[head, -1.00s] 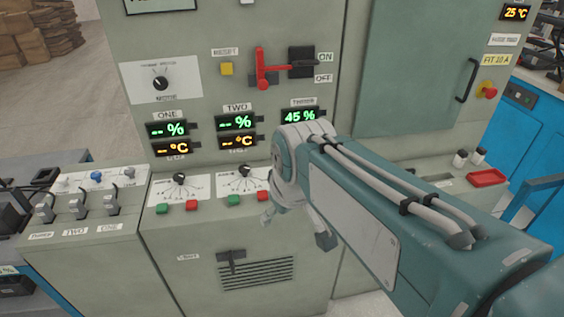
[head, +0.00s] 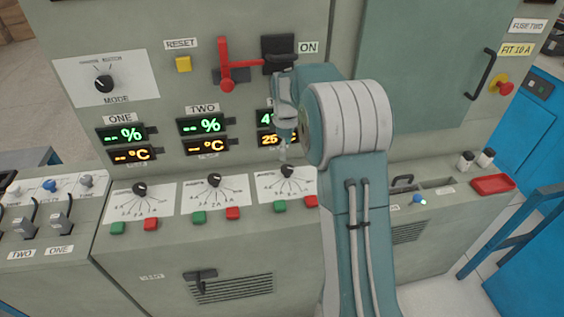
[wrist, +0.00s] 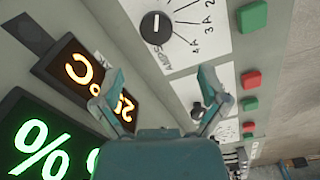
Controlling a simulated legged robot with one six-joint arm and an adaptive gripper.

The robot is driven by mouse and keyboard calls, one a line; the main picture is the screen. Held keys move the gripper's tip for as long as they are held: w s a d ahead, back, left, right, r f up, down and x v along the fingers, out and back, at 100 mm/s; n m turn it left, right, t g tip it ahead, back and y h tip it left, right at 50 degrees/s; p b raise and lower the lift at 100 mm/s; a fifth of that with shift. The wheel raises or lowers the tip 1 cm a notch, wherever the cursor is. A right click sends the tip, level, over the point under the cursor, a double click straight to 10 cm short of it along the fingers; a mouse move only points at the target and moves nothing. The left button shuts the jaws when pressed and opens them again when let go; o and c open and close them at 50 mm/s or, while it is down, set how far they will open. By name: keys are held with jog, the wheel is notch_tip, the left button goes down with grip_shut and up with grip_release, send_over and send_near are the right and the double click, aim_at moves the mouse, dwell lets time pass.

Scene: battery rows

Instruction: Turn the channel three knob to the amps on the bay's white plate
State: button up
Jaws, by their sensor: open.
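The channel three knob (head: 287,171) is black and round, on a white dial plate (head: 268,190) below the third pair of displays. In the wrist view the knob (wrist: 155,27) sits at the top, by marks 3A, 4A and AMPS; its exact setting is unclear. My gripper (head: 283,153) is just above that dial in the head view, partly over the channel three displays. In the wrist view its fingers (wrist: 160,76) are apart with nothing between them, and the knob lies beyond them. I cannot tell which label is the bay's white plate.
Knobs for channels one (head: 139,188) and two (head: 214,180) stand left, with green and red buttons below the dials. A red lever (head: 226,62) juts out above. A white FUSE TWO label (head: 527,26) and yellow FIT 10 A label (head: 517,50) are right.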

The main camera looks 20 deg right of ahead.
aim_at(287, 168)
jog(key=shift+w+d+f, duration=0.15)
jog(key=shift+d+f, duration=0.1)
jog(key=shift+f, duration=0.1)
jog(key=f, duration=0.6)
jog(key=shift+d, duration=0.2)
jog(key=shift+a+f, duration=0.2)
jog(key=shift+f, duration=0.4)
jog(key=shift+d, duration=0.1)
jog(key=c, duration=1.1)
